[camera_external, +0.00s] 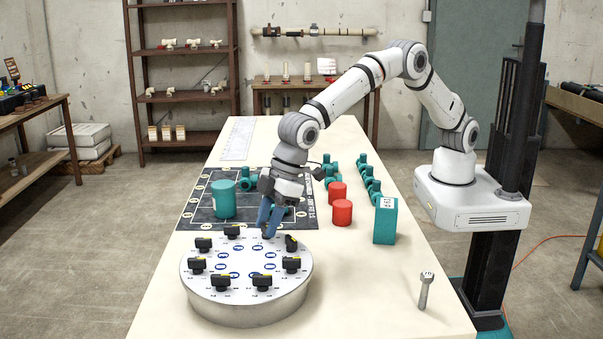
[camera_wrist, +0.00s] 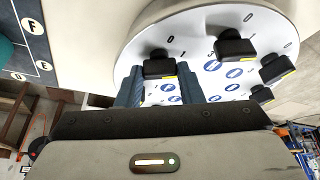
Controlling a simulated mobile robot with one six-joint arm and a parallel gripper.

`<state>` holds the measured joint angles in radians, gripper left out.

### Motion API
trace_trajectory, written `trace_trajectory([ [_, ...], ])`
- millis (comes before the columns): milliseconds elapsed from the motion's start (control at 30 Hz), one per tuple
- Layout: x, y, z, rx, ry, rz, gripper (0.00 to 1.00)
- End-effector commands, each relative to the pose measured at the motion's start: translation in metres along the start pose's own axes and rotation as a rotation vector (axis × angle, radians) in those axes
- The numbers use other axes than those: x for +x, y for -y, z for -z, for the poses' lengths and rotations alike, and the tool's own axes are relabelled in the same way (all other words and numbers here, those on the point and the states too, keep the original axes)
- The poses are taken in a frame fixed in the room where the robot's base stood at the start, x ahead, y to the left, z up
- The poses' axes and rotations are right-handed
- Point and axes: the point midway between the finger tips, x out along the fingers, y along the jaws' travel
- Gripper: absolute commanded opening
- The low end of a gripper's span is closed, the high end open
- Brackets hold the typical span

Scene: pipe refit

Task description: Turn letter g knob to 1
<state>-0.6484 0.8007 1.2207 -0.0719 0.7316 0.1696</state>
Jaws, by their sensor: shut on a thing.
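A round white dial plate (camera_external: 246,292) stands on the table with several black knobs around its rim, each with a yellow mark. My gripper (camera_external: 267,228) points down at the plate's far side, its blue fingers shut on one black knob. That knob (camera_wrist: 160,66) shows between the fingers in the wrist view, with a 0 printed beyond it and a 1 to its right; it is mostly hidden in the external view.
Neighbouring knobs (camera_external: 232,231) (camera_external: 291,243) stand close on either side of my gripper. Behind the plate are a dark grid mat (camera_external: 195,211), a teal cylinder (camera_external: 223,199), red cylinders (camera_external: 342,212) and a teal block (camera_external: 385,221). A grey bolt-like piece (camera_external: 425,291) stands at the front right.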

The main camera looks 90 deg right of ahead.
Motion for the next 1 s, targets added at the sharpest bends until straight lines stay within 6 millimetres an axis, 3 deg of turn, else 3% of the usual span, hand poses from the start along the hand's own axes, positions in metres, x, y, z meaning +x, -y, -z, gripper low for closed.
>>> trace_trajectory([
  [67,-0.001,0.000,0.001,0.000,-0.001,0.000,0.11],
  [100,-0.001,0.000,0.001,0.000,-0.001,0.000,0.37],
  [333,0.000,0.000,0.000,0.000,-0.001,0.000,0.55],
  [667,-0.007,0.000,0.001,-0.001,-0.002,0.001,0.55],
  [1000,-0.062,0.000,0.001,-0.001,-0.003,0.001,0.55],
])
